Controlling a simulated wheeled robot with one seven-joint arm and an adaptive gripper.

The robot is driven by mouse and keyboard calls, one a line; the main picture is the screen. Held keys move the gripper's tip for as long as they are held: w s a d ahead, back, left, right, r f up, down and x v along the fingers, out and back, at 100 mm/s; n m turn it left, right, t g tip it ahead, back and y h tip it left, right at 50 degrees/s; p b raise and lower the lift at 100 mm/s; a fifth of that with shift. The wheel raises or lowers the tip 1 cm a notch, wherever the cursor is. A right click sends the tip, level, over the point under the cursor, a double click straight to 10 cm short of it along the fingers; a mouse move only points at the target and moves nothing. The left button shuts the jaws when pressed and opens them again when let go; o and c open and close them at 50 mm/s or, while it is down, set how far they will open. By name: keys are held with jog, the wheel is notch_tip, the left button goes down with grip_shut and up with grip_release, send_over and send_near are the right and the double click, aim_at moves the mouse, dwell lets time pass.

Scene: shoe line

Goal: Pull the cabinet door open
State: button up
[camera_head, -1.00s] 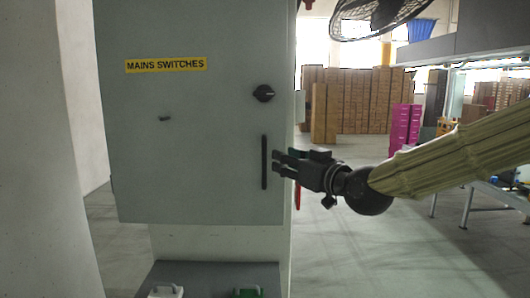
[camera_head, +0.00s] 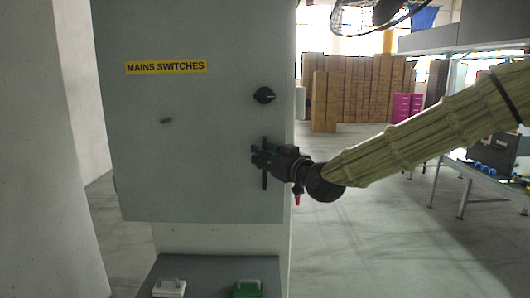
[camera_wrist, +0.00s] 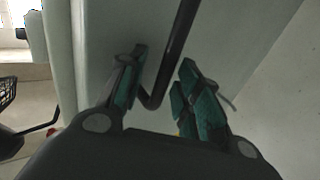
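The grey cabinet door (camera_head: 190,110), with a yellow "MAINS SWITCHES" label, appears shut in the head view. Its black vertical bar handle (camera_head: 264,182) is near the right edge, partly hidden by my gripper (camera_head: 258,157). In the wrist view, my gripper (camera_wrist: 162,58) is open, with green-padded fingers apart. The dark handle (camera_wrist: 181,35) passes between them, its bent end near the left finger. I see clear gaps beside the bar, so the fingers are not closed on it.
Below the cabinet, a grey box (camera_head: 215,268) carries a white and a green piece. A workbench (camera_head: 470,185) is on the right. Stacked cartons (camera_head: 360,90) stand far back, and the floor between is clear.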

grip_shut()
jog(key=shift+a+f, duration=0.1)
dwell(0.4)
